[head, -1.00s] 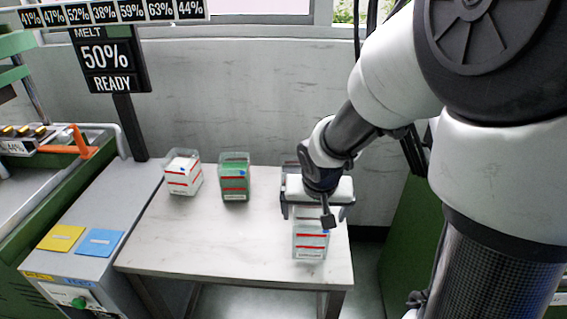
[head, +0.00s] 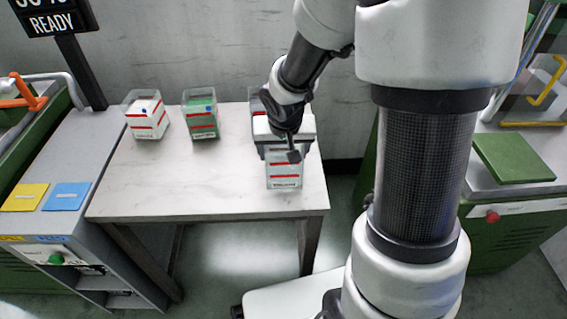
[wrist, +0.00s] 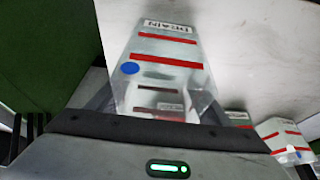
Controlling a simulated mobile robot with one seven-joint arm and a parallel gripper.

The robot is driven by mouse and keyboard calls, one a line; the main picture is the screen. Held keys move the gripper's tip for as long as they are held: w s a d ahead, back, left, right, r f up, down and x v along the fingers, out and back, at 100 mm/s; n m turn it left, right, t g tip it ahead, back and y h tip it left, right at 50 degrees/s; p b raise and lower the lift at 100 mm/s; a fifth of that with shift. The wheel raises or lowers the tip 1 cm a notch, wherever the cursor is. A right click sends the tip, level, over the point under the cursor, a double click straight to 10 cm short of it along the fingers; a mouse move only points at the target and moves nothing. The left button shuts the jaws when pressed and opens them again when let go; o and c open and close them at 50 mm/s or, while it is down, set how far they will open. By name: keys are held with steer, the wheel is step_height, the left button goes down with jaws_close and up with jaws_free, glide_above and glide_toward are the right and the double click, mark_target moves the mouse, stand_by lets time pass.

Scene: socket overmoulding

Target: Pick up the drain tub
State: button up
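The drain tub (head: 284,171) is a clear box with white contents, red stripes and a label. It stands near the front right of the white table (head: 200,170), partly hidden by my gripper. In the wrist view the drain tub (wrist: 166,52) shows its DRAIN label upside down and a blue dot. My gripper (head: 285,152) is over the tub, its fingers spread to either side of it. In the wrist view my gripper (wrist: 158,108) has a dark finger along each side of the tub; contact is not clear.
A white-filled tub (head: 147,118) and a green-filled tub (head: 201,118) stand at the table's back left. Another tub (head: 256,101) is behind my gripper, mostly hidden. Yellow (head: 24,197) and blue (head: 67,196) plates lie on the grey cabinet at left. Green machines flank the table.

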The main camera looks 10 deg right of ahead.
steer(key=c, duration=0.5)
steer(key=s+r+p, duration=0.1)
steer(key=r+p, duration=0.6)
steer(key=p, duration=0.1)
steer(key=s+r+n+p, duration=0.1)
steer(key=r+p, duration=0.6)
steer(key=p, duration=0.1)
steer(key=r+n+p, duration=0.1)
steer(key=r+p, duration=0.6)
steer(key=p, duration=0.1)
steer(key=shift+s+a+y, duration=0.1)
steer(key=shift+s+y, duration=0.3)
steer(key=shift+f, duration=0.1)
